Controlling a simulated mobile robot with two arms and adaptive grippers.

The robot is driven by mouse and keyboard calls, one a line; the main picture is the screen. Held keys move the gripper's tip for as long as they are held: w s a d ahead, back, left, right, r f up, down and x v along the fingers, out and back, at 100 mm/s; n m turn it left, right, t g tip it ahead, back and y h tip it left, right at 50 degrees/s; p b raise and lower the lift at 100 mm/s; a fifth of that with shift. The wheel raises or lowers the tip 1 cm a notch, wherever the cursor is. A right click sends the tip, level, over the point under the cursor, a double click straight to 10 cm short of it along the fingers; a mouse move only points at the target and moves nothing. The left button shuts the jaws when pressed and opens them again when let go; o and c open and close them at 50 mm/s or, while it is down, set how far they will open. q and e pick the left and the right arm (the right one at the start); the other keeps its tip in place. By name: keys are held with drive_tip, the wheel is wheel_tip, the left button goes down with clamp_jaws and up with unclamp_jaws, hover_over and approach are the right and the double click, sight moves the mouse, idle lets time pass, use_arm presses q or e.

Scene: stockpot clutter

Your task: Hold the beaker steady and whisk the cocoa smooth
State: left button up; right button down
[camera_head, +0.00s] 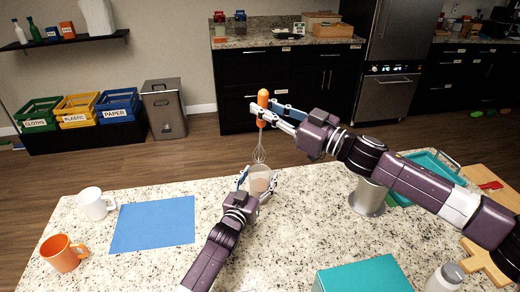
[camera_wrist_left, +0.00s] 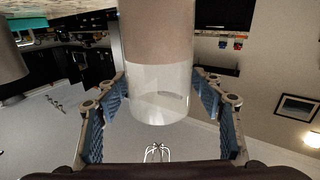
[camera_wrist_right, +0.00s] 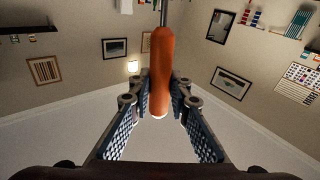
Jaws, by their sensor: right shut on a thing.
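The clear beaker (camera_head: 260,181) holds light brown cocoa and stands at the counter's far edge. My left gripper (camera_head: 256,186) has its fingers on either side of it. In the left wrist view the beaker (camera_wrist_left: 158,60) appears inverted between the blue pads; firm contact is unclear. My right gripper (camera_head: 265,113) is shut on the orange handle of the whisk (camera_head: 259,150), which hangs upright with its wires just above the beaker's rim. The handle fills the jaws in the right wrist view (camera_wrist_right: 160,75).
A blue mat (camera_head: 153,224), a white mug (camera_head: 95,203) and an orange mug (camera_head: 62,253) are on the left. A metal pot (camera_head: 369,198) and a teal tray (camera_head: 433,163) stand right, under my right arm. A teal box (camera_head: 362,277) and a bottle (camera_head: 445,277) are in front.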

use_arm(q)
drive_tip(key=shift+o, duration=0.7)
drive_tip(key=shift+s, duration=0.1)
drive_tip(key=shift+s+a, duration=0.35)
drive_tip(key=shift+s, duration=0.2)
drive_tip(key=v, duration=1)
drive_tip(key=shift+s, duration=0.25)
